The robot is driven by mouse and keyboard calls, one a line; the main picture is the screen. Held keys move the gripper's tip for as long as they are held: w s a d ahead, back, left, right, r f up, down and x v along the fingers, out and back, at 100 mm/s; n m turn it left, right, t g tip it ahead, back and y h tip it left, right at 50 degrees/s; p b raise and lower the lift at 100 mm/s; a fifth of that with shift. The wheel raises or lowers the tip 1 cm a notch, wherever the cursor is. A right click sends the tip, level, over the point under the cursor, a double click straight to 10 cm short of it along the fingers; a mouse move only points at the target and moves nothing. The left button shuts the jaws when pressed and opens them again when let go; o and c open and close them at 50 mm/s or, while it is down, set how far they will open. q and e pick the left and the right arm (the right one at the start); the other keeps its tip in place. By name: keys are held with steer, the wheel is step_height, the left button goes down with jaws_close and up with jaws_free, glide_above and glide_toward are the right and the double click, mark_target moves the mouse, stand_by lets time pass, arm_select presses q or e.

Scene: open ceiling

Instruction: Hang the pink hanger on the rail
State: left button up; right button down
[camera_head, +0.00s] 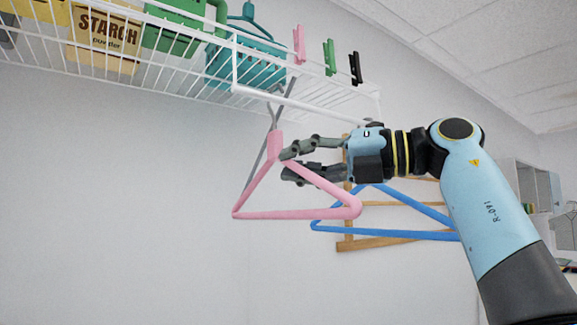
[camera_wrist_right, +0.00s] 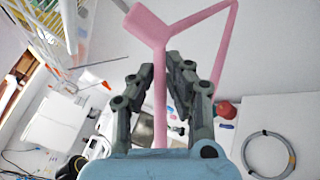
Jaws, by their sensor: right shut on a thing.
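The pink hanger (camera_head: 300,213) is in my right gripper (camera_head: 283,164), below the wire shelf. Its fingers are shut on the sloping pink arm near the neck; in the wrist view the pink hanger (camera_wrist_right: 160,95) runs between the fingertips (camera_wrist_right: 165,60). The hanger's grey metal hook (camera_head: 270,112) points up toward the white rail (camera_head: 300,104) under the shelf's front edge. The hook overlaps the rail in the head view; I cannot tell whether it sits over it. My left gripper is not in view.
The white wire shelf (camera_head: 150,75) holds a starch box (camera_head: 103,38), a green container (camera_head: 178,28) and a teal basket (camera_head: 245,65). Pink, green and black clips stand on its edge. A blue hanger (camera_head: 385,226) and wooden frame (camera_head: 350,243) are behind the gripper. Lower left wall is clear.

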mark_target(311, 177)
steer(key=shift+s+d+f+b, duration=0.45)
steer(key=shift+s+f+b, duration=0.1)
steer(key=shift+s+f, duration=0.15)
steer(key=shift+s+d+f+b, duration=0.5)
steer(key=shift+s+f, duration=0.1)
steer(key=shift+f, duration=0.1)
